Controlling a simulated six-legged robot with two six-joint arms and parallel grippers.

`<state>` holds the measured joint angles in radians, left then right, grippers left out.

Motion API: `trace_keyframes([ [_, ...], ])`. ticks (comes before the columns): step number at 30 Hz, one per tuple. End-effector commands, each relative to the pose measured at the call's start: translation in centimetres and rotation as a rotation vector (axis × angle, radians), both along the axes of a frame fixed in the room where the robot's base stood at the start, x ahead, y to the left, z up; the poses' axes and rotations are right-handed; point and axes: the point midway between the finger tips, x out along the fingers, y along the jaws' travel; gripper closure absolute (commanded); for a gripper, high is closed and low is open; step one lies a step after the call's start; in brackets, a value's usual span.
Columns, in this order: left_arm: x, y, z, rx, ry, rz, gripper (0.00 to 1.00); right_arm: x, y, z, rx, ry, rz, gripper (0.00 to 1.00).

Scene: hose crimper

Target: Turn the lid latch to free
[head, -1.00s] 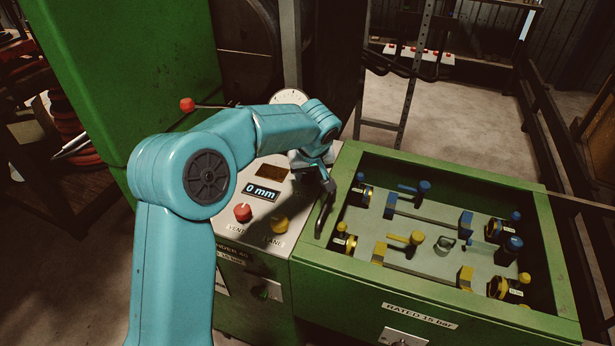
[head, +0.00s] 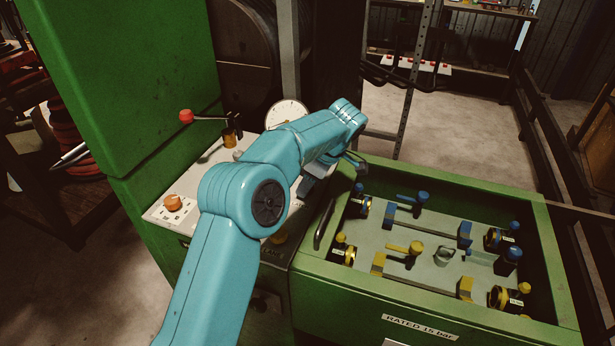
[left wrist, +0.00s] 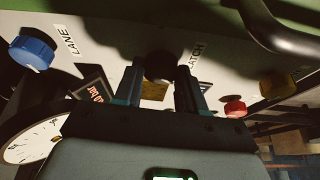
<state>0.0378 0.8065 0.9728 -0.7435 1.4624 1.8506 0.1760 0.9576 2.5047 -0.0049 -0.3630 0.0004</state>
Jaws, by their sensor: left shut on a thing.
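The latch knob (left wrist: 160,65) is dark and sits on the pale panel beside the label LATCH (left wrist: 196,58) in the left wrist view. My left gripper (left wrist: 160,84) has one finger on each side of it and is shut on it. The panel throws dark shadow there, so the knob's exact angle is unclear. In the head view my left arm covers much of the panel, and the gripper and knob are mostly hidden behind it. My right gripper is in neither view.
A blue knob (left wrist: 32,52), a red button (left wrist: 235,106), a yellow knob (left wrist: 280,84) and a round gauge (left wrist: 34,140) surround the gripper. A dark curved handle (head: 323,225) stands by the green box (head: 400,302) of valves. A red-tipped lever (head: 186,116) projects at left.

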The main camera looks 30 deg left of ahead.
Motion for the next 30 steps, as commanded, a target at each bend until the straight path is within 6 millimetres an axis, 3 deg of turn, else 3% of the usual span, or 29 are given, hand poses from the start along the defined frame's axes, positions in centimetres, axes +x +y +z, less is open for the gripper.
trace_keyframes([
  [3,0.2,-0.1,0.7,-0.001,-0.004,0.104,0.91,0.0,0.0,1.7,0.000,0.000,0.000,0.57],
  [15,0.4,0.0,0.6,0.000,-0.007,0.369,0.91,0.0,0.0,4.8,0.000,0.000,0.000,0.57],
  [30,0.5,0.1,0.4,-0.002,-0.012,0.463,0.91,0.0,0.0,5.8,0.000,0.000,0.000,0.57],
])
